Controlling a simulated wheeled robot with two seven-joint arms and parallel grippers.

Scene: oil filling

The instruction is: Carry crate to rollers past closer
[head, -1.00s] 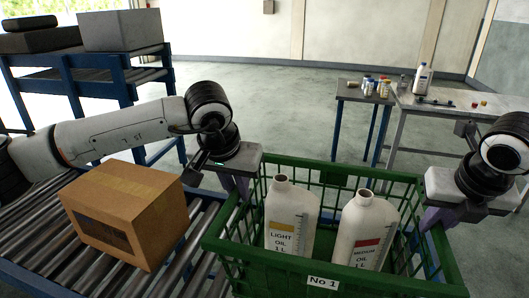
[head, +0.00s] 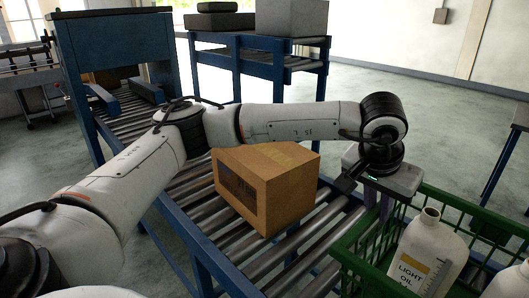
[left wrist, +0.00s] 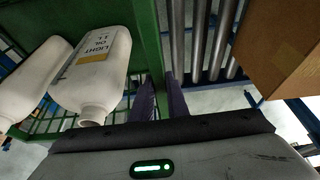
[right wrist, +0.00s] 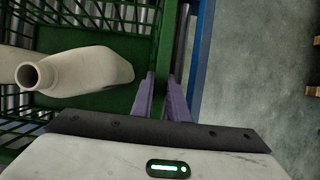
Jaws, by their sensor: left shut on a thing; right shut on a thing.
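The green crate (head: 352,248) is at the lower right of the head view, beside the near end of the roller conveyor (head: 283,262). It holds white oil bottles; the one labelled Light Oil (head: 428,255) stands upright, and another is cut off at the right edge. My left gripper (head: 378,208) is shut on the crate's left wall, and the left wrist view shows its purple fingers (left wrist: 160,98) on the green rim. My right gripper (right wrist: 160,98) is shut on the crate's opposite wall in the right wrist view; it is outside the head view. The closer (head: 115,60) appears to be the blue frame over the rollers at the back left.
A cardboard box (head: 268,190) sits on the rollers just left of the crate, under my left arm. A blue rack (head: 262,55) with grey cases stands behind. Open floor lies at the back right.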

